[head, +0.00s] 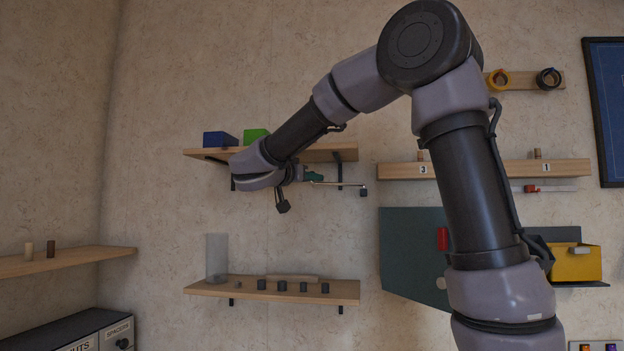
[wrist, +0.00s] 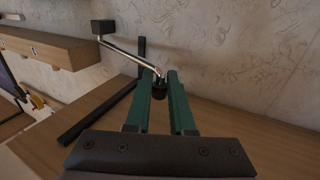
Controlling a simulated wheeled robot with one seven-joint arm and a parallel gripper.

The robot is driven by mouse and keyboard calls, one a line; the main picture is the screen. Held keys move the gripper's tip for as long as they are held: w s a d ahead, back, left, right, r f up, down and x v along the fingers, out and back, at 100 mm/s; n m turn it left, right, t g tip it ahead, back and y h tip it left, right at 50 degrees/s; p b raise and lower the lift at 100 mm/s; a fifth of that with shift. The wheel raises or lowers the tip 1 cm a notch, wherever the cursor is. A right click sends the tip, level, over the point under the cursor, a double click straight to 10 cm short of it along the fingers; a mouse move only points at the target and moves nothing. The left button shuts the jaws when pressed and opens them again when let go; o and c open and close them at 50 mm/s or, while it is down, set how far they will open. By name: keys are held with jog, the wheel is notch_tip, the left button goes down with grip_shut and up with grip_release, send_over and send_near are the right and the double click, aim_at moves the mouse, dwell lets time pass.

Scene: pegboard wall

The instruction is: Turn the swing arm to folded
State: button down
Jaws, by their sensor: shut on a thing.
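The swing arm (head: 343,184) is a thin metal rod below the upper left shelf, with a dark block (head: 364,192) at its right end. In the wrist view the rod (wrist: 128,53) runs from a black block (wrist: 103,27) at upper left to a dark round knob (wrist: 159,91). My gripper (head: 318,177) has green fingers and is at the rod's left end. In the wrist view my gripper (wrist: 162,88) is shut on the swing arm's knob, one finger on each side. The fingers partly hide the knob.
The upper left shelf (head: 320,152) on dark brackets holds a blue box (head: 220,139) and a green box (head: 255,135). Below, another shelf (head: 290,289) carries a clear cylinder (head: 217,258) and several small dark pieces. A peg rail (head: 480,170) is to the right.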

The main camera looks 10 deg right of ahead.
jog(key=w, duration=0.1)
jog(key=w+m+g+h, duration=0.1)
jog(key=w+g, duration=0.1)
jog(key=w, duration=0.1)
jog(key=shift+d+m+h, duration=0.25)
jog(key=shift+m+h, duration=0.05)
jog(key=c, duration=0.8)
grip_release()
jog(key=shift+o, duration=0.2)
jog(key=shift+a, duration=0.1)
jog(key=v, duration=1)
jog(key=shift+s+a, duration=0.25)
jog(key=shift+s, duration=0.05)
